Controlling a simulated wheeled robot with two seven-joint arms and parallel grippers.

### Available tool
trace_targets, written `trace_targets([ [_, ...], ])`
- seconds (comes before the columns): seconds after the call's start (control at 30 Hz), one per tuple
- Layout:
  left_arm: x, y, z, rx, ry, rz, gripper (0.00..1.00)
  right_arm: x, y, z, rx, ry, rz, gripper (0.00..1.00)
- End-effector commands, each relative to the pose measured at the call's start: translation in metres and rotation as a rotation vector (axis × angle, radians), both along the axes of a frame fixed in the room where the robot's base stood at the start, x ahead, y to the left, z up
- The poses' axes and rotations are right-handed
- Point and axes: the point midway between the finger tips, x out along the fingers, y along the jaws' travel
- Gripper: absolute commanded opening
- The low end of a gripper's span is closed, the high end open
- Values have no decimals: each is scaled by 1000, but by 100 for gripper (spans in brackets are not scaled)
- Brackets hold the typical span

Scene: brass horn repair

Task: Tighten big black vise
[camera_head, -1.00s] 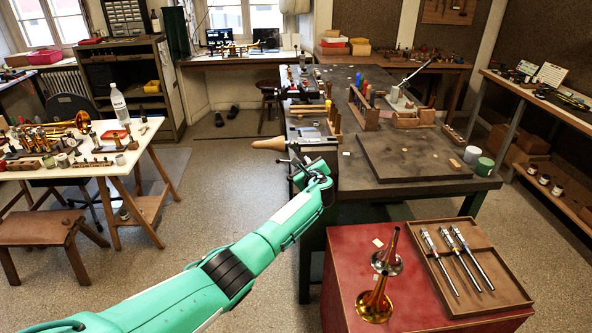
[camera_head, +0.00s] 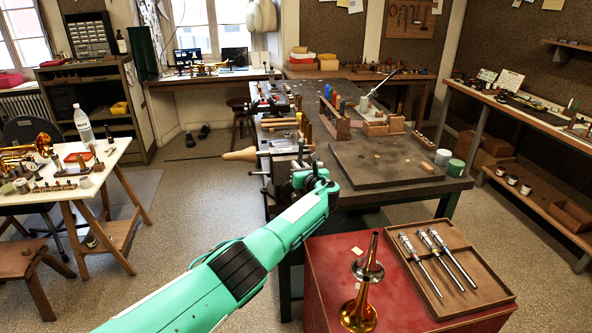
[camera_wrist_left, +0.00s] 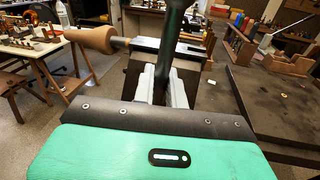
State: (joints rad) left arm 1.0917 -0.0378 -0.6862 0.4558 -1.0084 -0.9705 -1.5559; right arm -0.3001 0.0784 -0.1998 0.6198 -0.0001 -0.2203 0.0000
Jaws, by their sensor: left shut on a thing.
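The big black vise (camera_head: 285,153) is at the near left edge of the long workbench, partly hidden by my left gripper and wrist. A wooden cone-tipped rod (camera_head: 240,154) sticks out to the left at its top; it also shows in the left wrist view (camera_wrist_left: 92,39). My left gripper (camera_wrist_left: 164,88) has its two pale fingers on either side of the dark vise handle (camera_wrist_left: 174,40), shut on it. The handle stands roughly upright in the wrist view, in front of the vise body. My right gripper is in neither view.
The workbench carries a dark board (camera_head: 385,163), a wooden tool rack (camera_head: 334,119) and small parts. A red cabinet (camera_head: 325,260) at the near right bears a brass horn bell (camera_head: 359,310) and a wooden tray (camera_head: 470,290) with metal valves. A white table (camera_head: 75,187) stands left; floor between is clear.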

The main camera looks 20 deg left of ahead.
Motion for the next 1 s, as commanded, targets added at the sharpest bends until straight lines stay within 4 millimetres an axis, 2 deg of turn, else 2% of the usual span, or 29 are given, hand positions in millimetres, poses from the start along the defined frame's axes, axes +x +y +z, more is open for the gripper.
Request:
trace_targets([
  [0.03, -2, -4, -10, 0, 14, -3, 0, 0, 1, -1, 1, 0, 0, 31],
  [0.4, -2, -5, -10, 1, 16, -3, 0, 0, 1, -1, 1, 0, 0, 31],
  [0.43, -2, -5, -10, 1, 16, -3, 19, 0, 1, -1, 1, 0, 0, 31],
  [0.5, -2, -4, -9, 1, 15, -3, 32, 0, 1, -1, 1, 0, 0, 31],
  [0.8, -1, -2, -5, 2, 8, -2, 32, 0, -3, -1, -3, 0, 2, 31],
  [1.0, -8, -8, -3, 3, 7, -3, 32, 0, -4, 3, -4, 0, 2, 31],
])
